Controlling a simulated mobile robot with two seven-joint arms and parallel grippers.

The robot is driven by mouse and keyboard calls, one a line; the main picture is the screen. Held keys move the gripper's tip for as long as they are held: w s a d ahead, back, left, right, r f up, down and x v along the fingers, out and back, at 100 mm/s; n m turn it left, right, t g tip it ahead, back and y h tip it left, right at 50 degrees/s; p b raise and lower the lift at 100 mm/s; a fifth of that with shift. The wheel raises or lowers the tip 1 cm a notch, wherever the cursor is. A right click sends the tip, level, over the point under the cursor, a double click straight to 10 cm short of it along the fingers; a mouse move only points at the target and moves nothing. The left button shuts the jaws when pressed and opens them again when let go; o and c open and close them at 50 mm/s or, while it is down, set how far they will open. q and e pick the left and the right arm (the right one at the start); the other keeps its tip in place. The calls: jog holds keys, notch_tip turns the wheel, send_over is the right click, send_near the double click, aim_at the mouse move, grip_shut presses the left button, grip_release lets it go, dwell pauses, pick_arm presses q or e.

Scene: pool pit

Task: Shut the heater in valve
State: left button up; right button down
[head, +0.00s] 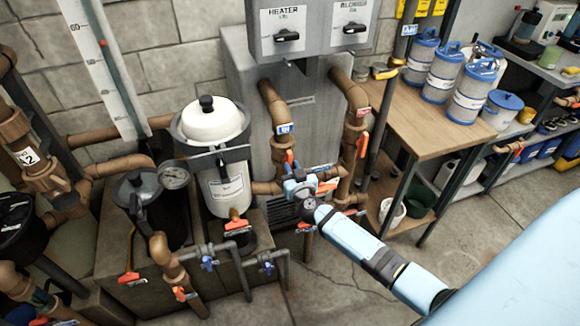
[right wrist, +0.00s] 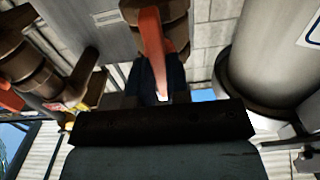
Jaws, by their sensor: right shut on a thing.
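The heater (head: 290,95) is a grey box with a panel marked HEATER. A brown pipe with a blue IN tag (head: 285,129) comes down from it. The heater in valve's orange handle (head: 290,157) shows just below that tag, pointing down along the pipe. My right gripper (head: 294,180) is at this handle. In the right wrist view, an orange handle (right wrist: 152,45) hangs from a brown valve body, its lower end between the dark fingers of my right gripper (right wrist: 165,85), which are shut on it. The fingers partly hide that end. My left gripper is not in view.
A second pipe with a red tag (head: 362,112) and orange handle (head: 362,145) runs close on the right. A white-lidded filter tank (head: 213,150) stands left. A wooden bench (head: 430,120) with blue-lidded tubs is at right. Open floor lies in front.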

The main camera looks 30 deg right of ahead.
jog(key=m+b, duration=0.3)
jog(key=m, duration=1.5)
jog(key=shift+m, duration=0.3)
jog(key=c, duration=1)
grip_release()
jog(key=shift+s, duration=0.15)
